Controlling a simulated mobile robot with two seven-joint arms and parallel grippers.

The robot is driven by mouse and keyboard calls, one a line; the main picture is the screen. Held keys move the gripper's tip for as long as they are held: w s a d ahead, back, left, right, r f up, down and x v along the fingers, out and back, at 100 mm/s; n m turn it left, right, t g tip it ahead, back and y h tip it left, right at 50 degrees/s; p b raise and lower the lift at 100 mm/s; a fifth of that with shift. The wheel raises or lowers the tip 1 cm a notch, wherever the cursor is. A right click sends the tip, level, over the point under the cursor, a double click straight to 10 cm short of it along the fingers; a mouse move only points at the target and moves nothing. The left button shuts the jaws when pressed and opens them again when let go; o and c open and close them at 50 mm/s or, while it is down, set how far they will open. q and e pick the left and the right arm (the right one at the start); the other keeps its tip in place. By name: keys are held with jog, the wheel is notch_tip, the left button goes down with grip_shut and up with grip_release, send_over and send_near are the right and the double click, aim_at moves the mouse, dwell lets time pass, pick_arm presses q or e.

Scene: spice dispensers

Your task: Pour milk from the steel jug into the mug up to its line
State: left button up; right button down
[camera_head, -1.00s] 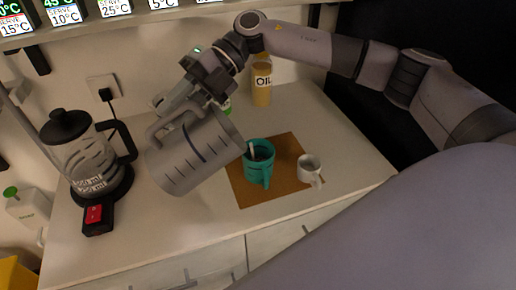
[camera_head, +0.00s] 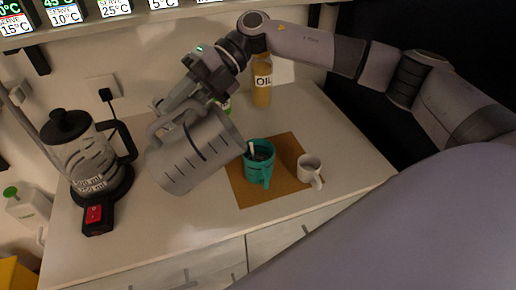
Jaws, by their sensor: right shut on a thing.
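The grey steel jug (camera_head: 190,155) with dark measuring marks is tilted, its mouth towards the right, beside a teal mug. My right gripper (camera_head: 178,108) is shut on the jug's handle and holds it up over the counter. The teal mug (camera_head: 260,172) stands upright on a brown mat (camera_head: 243,198) with a light stick or spoon in it. A smaller white mug (camera_head: 309,170) stands at the mat's right side. I cannot make out a milk stream, the milk level or a line on either mug. My left gripper is not in view.
A glass kettle (camera_head: 92,160) on a dark base stands at the left. An oil bottle (camera_head: 262,82) stands at the back, and a partly hidden green-marked container is behind the jug. The counter's front middle (camera_head: 170,235) is clear.

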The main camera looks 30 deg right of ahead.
aim_at(160, 127)
jog(key=shift+d+r+y, duration=0.25)
jog(key=shift+r+y, duration=0.05)
jog(key=shift+r, duration=0.05)
dwell(1.1)
jog(key=a+f+h, duration=0.2)
jog(key=a, duration=0.1)
jog(key=a+f+h, duration=0.1)
jog(key=shift+w+a+f+g+h, duration=0.25)
jog(key=shift+w+f+g+h, duration=0.05)
jog(key=shift+f+h, duration=0.1)
jog(key=shift+a+f+m, duration=0.1)
jog(key=shift+a+m, duration=0.1)
jog(key=shift+m, duration=0.1)
jog(key=shift+d+h, duration=0.1)
jog(key=shift+h, duration=0.2)
jog(key=shift+w+a+f+h, duration=0.1)
jog(key=shift+a+f+h, duration=0.15)
jog(key=shift+a+h, duration=0.3)
jog(key=shift+w+a+f+h, duration=0.2)
jog(key=shift+a+h, duration=0.2)
jog(key=shift+a, duration=0.2)
jog(key=shift+w+a+f+h, duration=0.1)
jog(key=shift+a+f+h, duration=0.15)
jog(key=shift+a+h, duration=0.3)
jog(key=w+a+f+m+g+h+b, duration=0.1)
jog(key=a+f+h+b, duration=0.1)
jog(key=a+f+h, duration=0.2)
jog(key=shift+w+a+f+m+h, duration=0.15)
jog(key=shift+a+f+m+h, duration=0.15)
jog(key=shift+f+h, duration=0.55)
